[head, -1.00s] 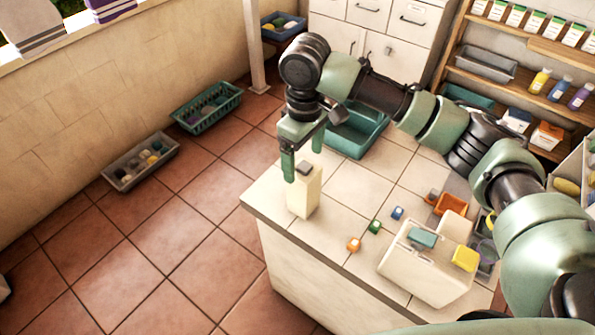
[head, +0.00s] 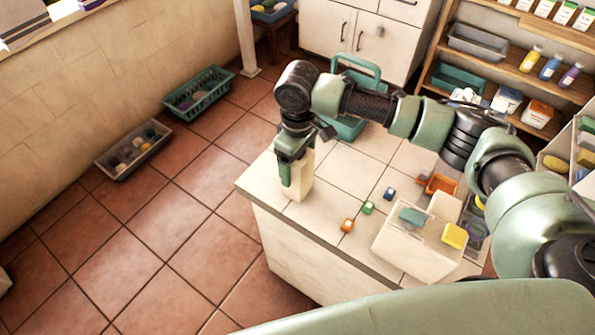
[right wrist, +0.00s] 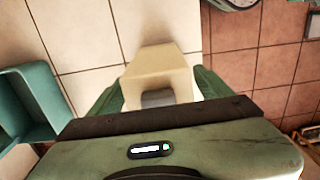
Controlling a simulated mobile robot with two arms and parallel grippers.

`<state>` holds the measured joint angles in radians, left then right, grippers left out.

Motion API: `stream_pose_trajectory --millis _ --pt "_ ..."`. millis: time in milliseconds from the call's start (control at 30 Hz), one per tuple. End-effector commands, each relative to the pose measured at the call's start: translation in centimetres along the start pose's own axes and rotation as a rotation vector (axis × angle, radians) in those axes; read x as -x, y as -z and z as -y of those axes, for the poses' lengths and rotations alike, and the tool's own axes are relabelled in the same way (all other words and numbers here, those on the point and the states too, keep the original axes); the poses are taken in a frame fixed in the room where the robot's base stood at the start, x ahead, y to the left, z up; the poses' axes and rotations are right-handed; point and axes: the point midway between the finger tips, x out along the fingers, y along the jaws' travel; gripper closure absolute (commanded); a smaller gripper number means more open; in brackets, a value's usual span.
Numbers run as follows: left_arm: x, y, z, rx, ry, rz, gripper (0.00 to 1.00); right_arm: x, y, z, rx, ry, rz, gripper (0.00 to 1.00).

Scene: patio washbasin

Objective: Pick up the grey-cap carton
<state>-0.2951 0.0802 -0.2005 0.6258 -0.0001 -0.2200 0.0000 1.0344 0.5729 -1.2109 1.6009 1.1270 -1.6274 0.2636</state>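The grey-cap carton is a cream block (head: 303,184) standing upright near the left corner of the tiled counter. My right gripper (head: 294,182) is over it, pointing down, and covers its top in the head view. In the right wrist view the carton (right wrist: 160,70) with its grey cap (right wrist: 158,98) lies between the two green fingers of my right gripper (right wrist: 160,88). The fingers are apart, one on each side of the carton, and no firm contact shows. My left gripper is not in view.
A teal basket (head: 345,128) is behind the carton. Floor left of the counter (head: 150,235) is open.

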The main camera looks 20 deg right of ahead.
Motion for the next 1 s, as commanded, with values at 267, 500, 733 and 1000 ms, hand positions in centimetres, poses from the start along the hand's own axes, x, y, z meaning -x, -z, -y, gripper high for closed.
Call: stream_pose_trajectory --millis 267,500,733,1000 --pt "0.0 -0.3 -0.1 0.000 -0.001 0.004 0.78 0.1 0.0 0.0 0.000 0.000 -0.001 0.80" --pt "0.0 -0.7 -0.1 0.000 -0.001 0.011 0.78 0.3 0.1 0.0 0.000 0.000 -0.001 0.80" --pt "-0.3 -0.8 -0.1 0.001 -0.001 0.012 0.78 2.6 0.1 0.0 0.001 0.000 -0.004 0.80" --pt "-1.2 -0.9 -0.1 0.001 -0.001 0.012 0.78 9.6 0.2 0.0 0.002 -0.002 -0.007 0.80"
